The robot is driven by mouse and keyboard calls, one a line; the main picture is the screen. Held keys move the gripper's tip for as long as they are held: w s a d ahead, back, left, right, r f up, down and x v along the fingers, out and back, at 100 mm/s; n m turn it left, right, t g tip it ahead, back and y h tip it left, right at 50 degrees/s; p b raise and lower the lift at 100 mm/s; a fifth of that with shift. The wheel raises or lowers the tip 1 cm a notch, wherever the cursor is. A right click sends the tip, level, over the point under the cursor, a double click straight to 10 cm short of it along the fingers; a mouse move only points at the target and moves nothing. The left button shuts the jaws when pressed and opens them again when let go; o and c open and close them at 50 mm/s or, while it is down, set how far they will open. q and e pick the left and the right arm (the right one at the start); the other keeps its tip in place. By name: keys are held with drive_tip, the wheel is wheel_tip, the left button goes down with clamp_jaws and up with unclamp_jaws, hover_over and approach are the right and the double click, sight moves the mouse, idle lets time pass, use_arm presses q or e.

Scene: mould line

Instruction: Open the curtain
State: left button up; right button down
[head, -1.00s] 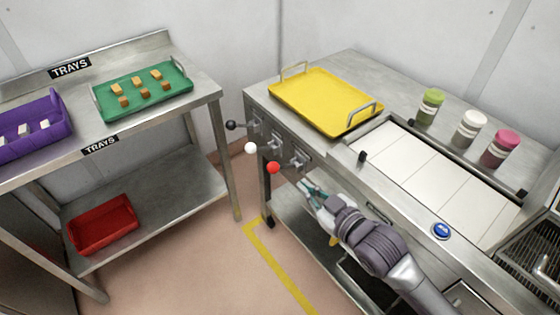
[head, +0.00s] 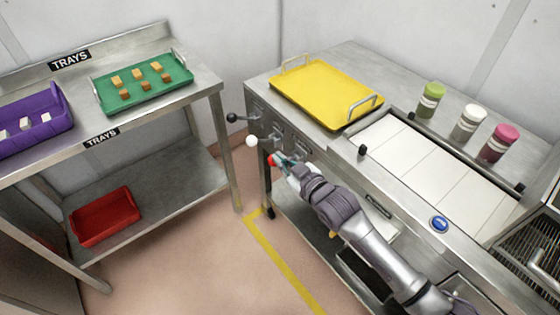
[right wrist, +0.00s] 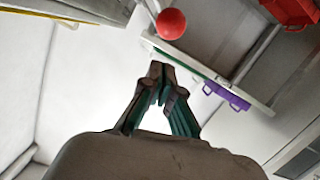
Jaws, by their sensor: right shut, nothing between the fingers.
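I cannot make out a curtain in either view. Three levers stick out from the front of the steel counter: one with a black knob (head: 232,117), one with a white knob (head: 252,141) and one with a red knob (head: 270,160). My right gripper (head: 281,161) is at the red knob and partly covers its lever in the head view. In the right wrist view the red knob (right wrist: 171,23) is beyond the fingertips of the right gripper (right wrist: 160,68), with a visible gap. The fingers are shut and empty. My left gripper is out of view.
A yellow tray (head: 325,92) lies on the counter, behind the levers. Several jars and a white slatted bed (head: 415,160) are to its right. A steel table at left carries a green tray (head: 145,96) and a purple tray (head: 35,128), with a red tray (head: 105,215) below.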

sight(271, 159)
drive_tip(key=shift+w+a+f, duration=0.1)
drive_tip(key=shift+w+f, duration=0.3)
drive_tip(key=shift+f, duration=0.3)
drive_tip(key=shift+w+a+f, duration=0.1)
drive_tip(key=shift+w+f, duration=0.3)
drive_tip(key=shift+f, duration=0.25)
drive_tip(key=shift+f, duration=0.15)
drive_tip(key=shift+s+a+f+n, duration=0.2)
drive_tip(key=shift+n, duration=0.1)
